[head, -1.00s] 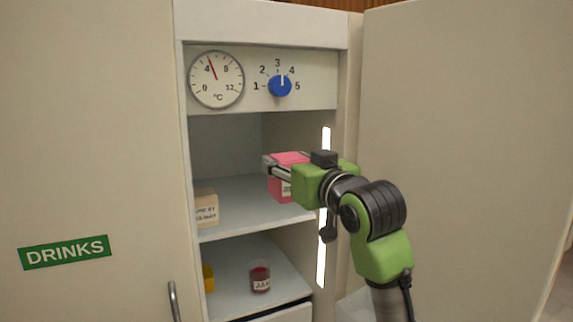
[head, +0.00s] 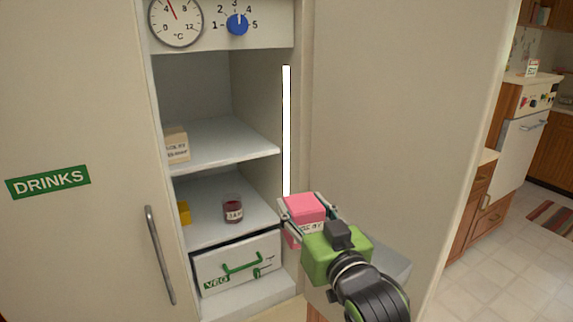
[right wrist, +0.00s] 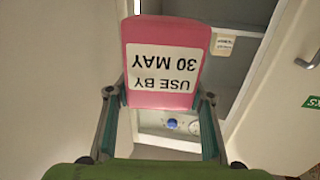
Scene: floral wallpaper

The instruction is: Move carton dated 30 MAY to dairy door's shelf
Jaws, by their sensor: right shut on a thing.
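My right gripper (head: 307,206) is shut on a pink carton (head: 304,203), one finger on each side. The carton is held in the air before the inner side of the open right door (head: 395,120). In the right wrist view the carton (right wrist: 163,45) has a white label reading "USE BY 30 MAY", upside down there. A grey shelf (head: 393,260) on that door shows just behind my gripper, partly hidden by it. No dairy sign is visible. My left gripper is not in view.
The left door (head: 75,90) reads DRINKS. In the fridge, a beige carton (head: 177,145) stands on the upper shelf (head: 225,143); a jam jar (head: 233,208) and a yellow thing (head: 184,212) are below. A VEG drawer (head: 237,262) is shut. Kitchen floor lies at right.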

